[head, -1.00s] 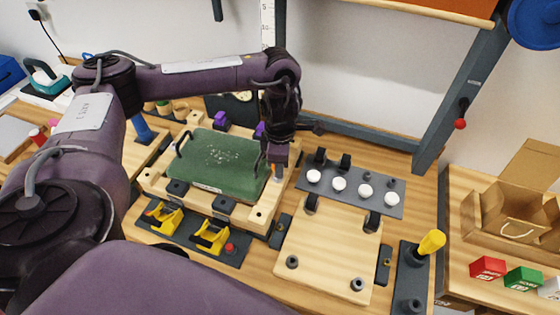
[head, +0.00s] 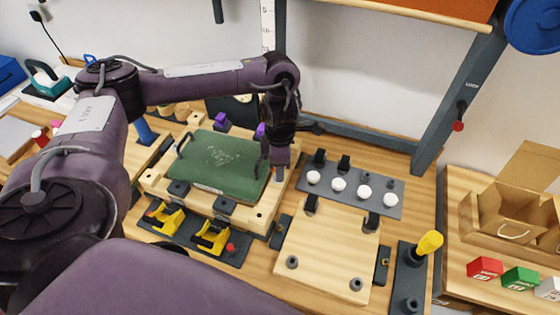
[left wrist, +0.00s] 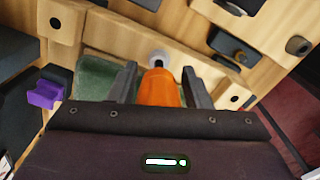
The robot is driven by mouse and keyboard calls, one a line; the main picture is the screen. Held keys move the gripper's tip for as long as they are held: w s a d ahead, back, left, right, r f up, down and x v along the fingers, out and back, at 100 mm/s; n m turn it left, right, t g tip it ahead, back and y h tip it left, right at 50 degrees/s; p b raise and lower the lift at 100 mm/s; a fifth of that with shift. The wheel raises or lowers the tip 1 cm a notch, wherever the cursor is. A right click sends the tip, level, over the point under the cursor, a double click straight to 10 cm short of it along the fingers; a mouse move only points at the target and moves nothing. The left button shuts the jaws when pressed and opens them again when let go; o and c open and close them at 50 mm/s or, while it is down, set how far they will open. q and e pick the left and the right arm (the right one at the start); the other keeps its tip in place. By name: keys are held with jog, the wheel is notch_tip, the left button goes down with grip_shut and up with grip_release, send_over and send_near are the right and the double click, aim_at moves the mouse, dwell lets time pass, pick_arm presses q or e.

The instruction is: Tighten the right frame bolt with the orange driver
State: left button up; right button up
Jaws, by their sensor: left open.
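The orange driver (left wrist: 158,88) shows in the left wrist view, its nose pointing at a pale round bolt (left wrist: 157,58) in the wooden frame. I cannot tell whether the tip is seated on it. My left gripper (left wrist: 160,86) is open, with one finger on each side of the driver and gaps between. In the head view the left gripper (head: 279,166) is at the right side of the wooden frame (head: 262,216), which holds a green pad (head: 221,160). It hides most of the driver there. My right gripper is not in view.
A yellow-handled tool (head: 430,242) stands in a dark rack (head: 408,285) at right. A wooden board (head: 328,255) and a dark strip (head: 389,206) with white knobs lie right of the frame. Yellow clamps (head: 212,237) sit in front. A dark upright post (head: 452,110) rises behind.

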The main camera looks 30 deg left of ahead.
pick_arm(q)
jog(key=n, duration=0.1)
jog(key=n+p, duration=0.1)
jog(key=n, duration=0.1)
jog(key=shift+a+r+n, duration=0.1)
jog(key=shift+r+n, duration=0.15)
jog(key=shift+n, duration=0.05)
jog(key=n+p, duration=0.3)
jog(key=n, duration=0.2)
jog(key=shift+w+a, duration=0.1)
jog(key=n+p, duration=0.1)
jog(key=n, duration=0.1)
jog(key=shift+w+n, duration=0.1)
jog(key=shift+n, duration=0.2)
jog(key=shift+f, duration=0.2)
jog(key=shift+n, duration=0.3)
jog(key=n+p, duration=0.4)
jog(key=shift+a+r, duration=0.15)
jog(key=shift+r, duration=0.15)
jog(key=shift+f+n, duration=0.35)
jog(key=shift+n, duration=0.65)
jog(key=n, duration=0.5)
jog(key=shift+a+b, duration=0.25)
jog(key=shift+b, duration=0.05)
